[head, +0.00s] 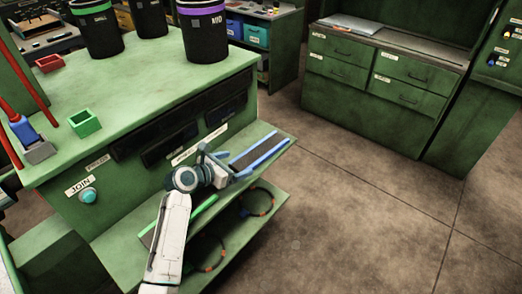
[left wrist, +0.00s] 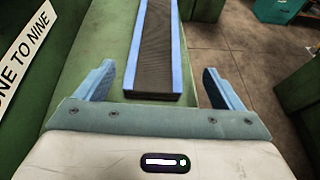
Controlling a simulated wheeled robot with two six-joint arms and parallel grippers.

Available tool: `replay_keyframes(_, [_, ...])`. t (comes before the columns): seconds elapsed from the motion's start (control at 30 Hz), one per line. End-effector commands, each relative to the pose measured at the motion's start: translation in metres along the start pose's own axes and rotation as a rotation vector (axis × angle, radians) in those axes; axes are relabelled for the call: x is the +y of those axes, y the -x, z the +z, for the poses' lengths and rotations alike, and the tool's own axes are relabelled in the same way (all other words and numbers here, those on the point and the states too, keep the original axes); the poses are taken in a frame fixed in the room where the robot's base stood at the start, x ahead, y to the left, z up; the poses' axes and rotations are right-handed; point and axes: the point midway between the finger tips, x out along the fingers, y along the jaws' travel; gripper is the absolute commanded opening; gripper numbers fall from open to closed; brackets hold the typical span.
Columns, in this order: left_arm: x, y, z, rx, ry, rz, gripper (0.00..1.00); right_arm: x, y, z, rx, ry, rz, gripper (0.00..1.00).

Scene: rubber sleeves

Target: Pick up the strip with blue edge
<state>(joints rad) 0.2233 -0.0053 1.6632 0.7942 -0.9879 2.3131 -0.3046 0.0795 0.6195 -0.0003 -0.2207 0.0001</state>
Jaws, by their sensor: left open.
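The strip with blue edge (head: 258,151) lies on the upper shelf on the front of the green bench. It has a dark ribbed top and light blue sides. In the left wrist view the strip (left wrist: 156,45) runs away from me, with its near end between my fingers. My left gripper (head: 229,168) is open at the near end of the strip. In the left wrist view its two blue fingers (left wrist: 158,74) stand apart on either side, with a gap to each side of the strip. My right gripper is not in view.
A strip with green edge (head: 204,207) lies on the same shelf, partly behind my left arm. Cable rings (head: 260,202) lie on the lower shelf. Dark bins (head: 203,32) and a green box (head: 85,123) stand on the bench top (head: 150,88). Open floor lies to the right.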

Motion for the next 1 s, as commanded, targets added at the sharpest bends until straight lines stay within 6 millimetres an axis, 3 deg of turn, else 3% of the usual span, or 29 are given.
replay_keyframes(0.5, [0.003, -0.052, -0.003, 0.0, 0.0, 0.0, 0.89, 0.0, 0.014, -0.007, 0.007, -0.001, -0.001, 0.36])
replay_keyframes(0.8, [0.003, -0.056, -0.004, 0.001, -0.001, 0.0, 0.89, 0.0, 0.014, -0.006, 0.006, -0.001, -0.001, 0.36])
replay_keyframes(1.0, [0.003, -0.056, -0.004, 0.001, -0.001, 0.0, 0.5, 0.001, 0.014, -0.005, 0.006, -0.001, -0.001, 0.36])
